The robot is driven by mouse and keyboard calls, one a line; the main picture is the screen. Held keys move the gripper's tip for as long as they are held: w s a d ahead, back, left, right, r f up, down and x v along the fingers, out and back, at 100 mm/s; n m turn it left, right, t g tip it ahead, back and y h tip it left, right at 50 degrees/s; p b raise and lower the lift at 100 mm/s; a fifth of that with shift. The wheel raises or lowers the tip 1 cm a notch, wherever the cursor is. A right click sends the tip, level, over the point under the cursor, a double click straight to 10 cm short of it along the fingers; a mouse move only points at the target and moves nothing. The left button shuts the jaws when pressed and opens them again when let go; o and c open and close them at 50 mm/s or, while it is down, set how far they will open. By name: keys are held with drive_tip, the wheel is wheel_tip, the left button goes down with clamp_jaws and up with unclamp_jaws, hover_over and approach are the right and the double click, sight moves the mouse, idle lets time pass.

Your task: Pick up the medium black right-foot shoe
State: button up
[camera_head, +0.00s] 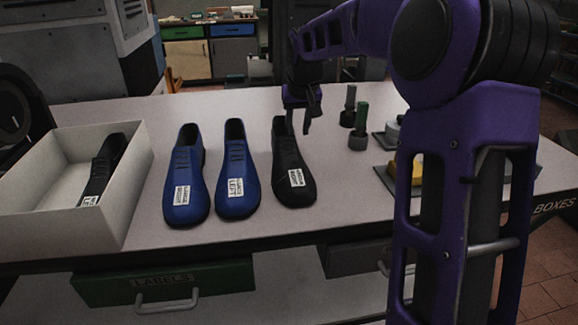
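A black shoe (286,163) stands on the table, toe toward me, with a white label on its toe; the small print is hard to read. My gripper (299,124) is above the heel end of this shoe, pointing down, close to its opening. Its two fingers look apart with nothing clearly between them. Whether a finger touches the shoe, I cannot tell. Another black shoe (101,169) lies in the open white box (130,193) at the left, with a label that seems to read LEFT.
Two blue shoes (185,183) (236,178) with labels stand between the box and the black shoe. Green and dark bottle-like items (359,128) stand right of my gripper. A yellow item (405,168) is partly behind my arm. The front table strip is clear.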

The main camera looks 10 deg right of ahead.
sight(296, 134)
drive_tip(key=x, duration=0.3)
drive_tip(key=shift+w+f, duration=0.1)
clamp_jaws()
idle(1.3)
